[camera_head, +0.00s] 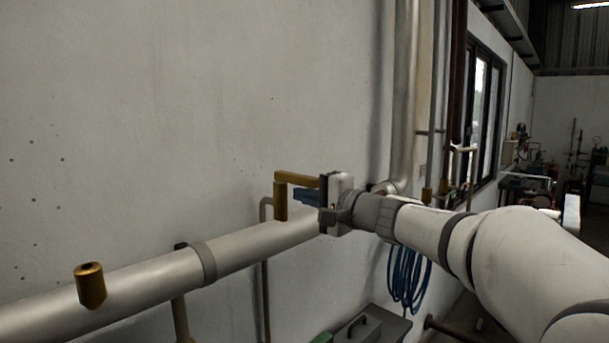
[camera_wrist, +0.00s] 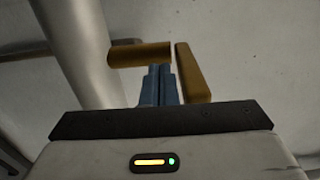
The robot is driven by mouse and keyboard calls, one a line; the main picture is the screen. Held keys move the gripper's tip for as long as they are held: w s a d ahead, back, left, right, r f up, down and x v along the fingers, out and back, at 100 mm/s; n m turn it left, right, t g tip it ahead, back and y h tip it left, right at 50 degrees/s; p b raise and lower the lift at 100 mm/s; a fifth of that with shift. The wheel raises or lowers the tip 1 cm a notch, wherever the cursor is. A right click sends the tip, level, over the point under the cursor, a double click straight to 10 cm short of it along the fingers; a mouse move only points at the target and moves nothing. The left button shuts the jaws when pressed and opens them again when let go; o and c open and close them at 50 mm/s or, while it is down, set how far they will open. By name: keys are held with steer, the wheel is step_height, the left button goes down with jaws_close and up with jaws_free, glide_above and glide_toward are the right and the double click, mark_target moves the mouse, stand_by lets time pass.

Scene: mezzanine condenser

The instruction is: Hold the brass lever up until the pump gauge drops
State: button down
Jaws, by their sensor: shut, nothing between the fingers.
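The brass lever (camera_head: 299,180) is an L-shaped bar above the large pale pipe, with a short upright part at its left end. My gripper (camera_head: 306,196) reaches in from the right, its blue fingers just under the lever's level arm. In the wrist view, the blue fingers (camera_wrist: 157,85) are together and empty. Their tips lie close to one brass bar (camera_wrist: 140,54), with a second brass bar (camera_wrist: 192,72) on the right. I cannot tell whether fingers and lever touch. My gripper hides the lever's right end. No pump gauge can be made out.
The large pipe (camera_head: 245,252) runs along the wall, with a brass fitting (camera_head: 90,285) on its near left part. A vertical pipe (camera_head: 404,95) stands behind my gripper. Blue hose (camera_head: 408,278) hangs below my arm. A grey box (camera_head: 370,328) lies low.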

mark_target(305, 176)
steer(key=shift+r, duration=0.1)
steer(key=shift+r+p, duration=1)
steer(key=shift+r, duration=1.05)
steer(key=shift+f, duration=0.15)
stand_by(1.9)
steer(key=shift+f+b, duration=0.9)
steer(key=shift+b, duration=0.4)
steer(key=shift+f+b, duration=2.65)
steer(key=shift+b, duration=0.4)
steer(key=b+v, duration=0.4)
steer(key=v, duration=0.6)
